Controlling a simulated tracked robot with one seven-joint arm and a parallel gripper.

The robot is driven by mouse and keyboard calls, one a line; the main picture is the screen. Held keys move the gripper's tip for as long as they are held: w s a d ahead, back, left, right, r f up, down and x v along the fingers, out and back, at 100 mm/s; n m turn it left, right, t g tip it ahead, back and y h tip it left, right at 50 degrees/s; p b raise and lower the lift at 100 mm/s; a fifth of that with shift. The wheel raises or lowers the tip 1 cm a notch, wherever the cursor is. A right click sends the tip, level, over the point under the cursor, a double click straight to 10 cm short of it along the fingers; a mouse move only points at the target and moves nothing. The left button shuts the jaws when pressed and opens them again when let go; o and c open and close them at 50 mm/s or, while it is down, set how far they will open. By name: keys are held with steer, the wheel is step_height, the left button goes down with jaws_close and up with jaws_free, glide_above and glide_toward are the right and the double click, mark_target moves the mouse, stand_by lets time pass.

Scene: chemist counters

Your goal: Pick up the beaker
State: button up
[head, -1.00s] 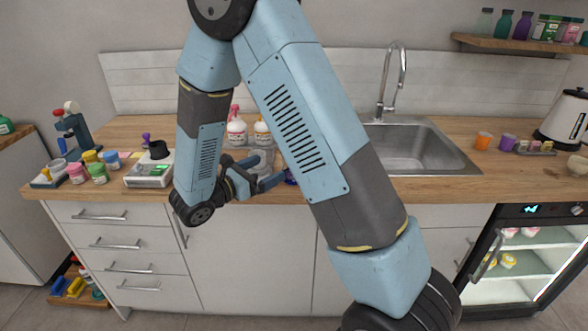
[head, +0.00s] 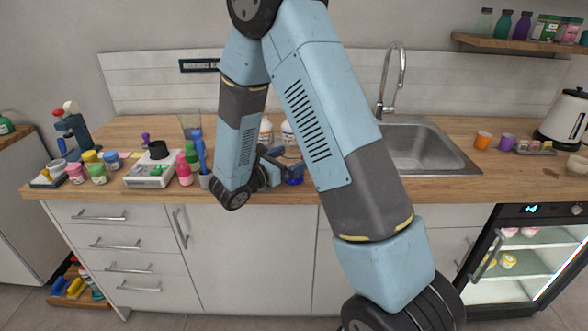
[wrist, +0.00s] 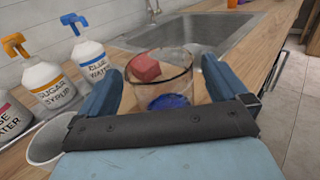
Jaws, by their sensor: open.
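A clear glass beaker (wrist: 186,88) stands on the wooden counter in the wrist view, between the two blue fingers of my gripper (wrist: 163,72). The fingers are spread on either side of it. I cannot tell whether they touch it. A blue patch (wrist: 168,102) shows low in the glass. A red block (wrist: 143,67) shows at its upper left, in or behind it. In the head view my gripper (head: 284,166) is over the counter's front edge, beside a small blue patch. My arm hides most of the beaker there.
White labelled bottles (wrist: 92,60) and a pale cup (wrist: 48,143) are at left in the wrist view. The sink (head: 415,150) lies right of my arm. Coloured jars (head: 97,172), a scale (head: 150,172) and a pink bottle (head: 184,172) crowd the counter's left.

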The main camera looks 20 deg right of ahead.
mark_target(301, 154)
steer(key=shift+x, duration=1.7)
steer(key=shift+s+f, duration=0.1)
steer(key=shift+c, duration=0.2)
steer(key=c, duration=1.1)
